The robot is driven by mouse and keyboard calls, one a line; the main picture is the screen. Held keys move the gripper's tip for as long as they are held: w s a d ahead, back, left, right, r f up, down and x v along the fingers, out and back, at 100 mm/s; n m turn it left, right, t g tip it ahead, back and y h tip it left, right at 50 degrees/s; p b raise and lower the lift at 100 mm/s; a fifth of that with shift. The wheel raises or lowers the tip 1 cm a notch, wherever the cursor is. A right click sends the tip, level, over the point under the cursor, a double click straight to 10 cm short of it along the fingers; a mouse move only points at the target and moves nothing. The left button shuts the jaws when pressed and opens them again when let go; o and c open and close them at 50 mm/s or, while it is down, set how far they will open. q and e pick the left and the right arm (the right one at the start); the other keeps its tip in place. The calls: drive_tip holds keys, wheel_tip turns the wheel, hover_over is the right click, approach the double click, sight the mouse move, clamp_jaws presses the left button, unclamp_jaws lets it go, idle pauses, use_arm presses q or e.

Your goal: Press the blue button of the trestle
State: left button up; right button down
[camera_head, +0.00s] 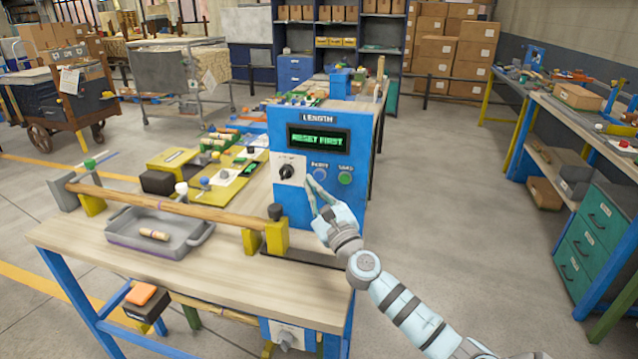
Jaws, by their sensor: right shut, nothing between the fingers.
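A blue control box (294,218) stands on the wooden table, labelled LENGTH. Its display (318,139) reads RESET FIRST in green letters. Below the display are a black knob (287,172) on a white plate, a blue button (320,174) and a green button (345,177). Small labels sit above both buttons. My right gripper (311,184) is shut and empty, in front of the box with its tips just below and left of the blue button. I cannot tell whether the tips touch the box. My left gripper is not in view.
A long wooden rod (165,205) lies across yellow supports left of the box. A grey tray (150,240) holding a small wooden piece sits in front of it. Coloured parts crowd the table behind. A workbench with green drawers (590,235) stands right, with clear floor between.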

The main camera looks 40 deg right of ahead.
sight(319, 175)
drive_tip(key=shift+w+d+b, duration=0.35)
drive_tip(key=shift+w+d, duration=0.35)
drive_tip(key=shift+d, duration=0.3)
drive_tip(key=shift+d, duration=0.1)
idle(0.6)
drive_tip(key=shift+w+d, duration=0.2)
drive_tip(key=shift+d, duration=0.05)
drive_tip(key=shift+w+d+b, duration=0.2)
drive_tip(key=shift+d+b, duration=0.1)
drive_tip(key=shift+b, duration=0.1)
idle(0.6)
drive_tip(key=shift+a, duration=0.1)
drive_tip(key=shift+s+a+p, duration=0.5)
drive_tip(key=shift+a+p, duration=0.05)
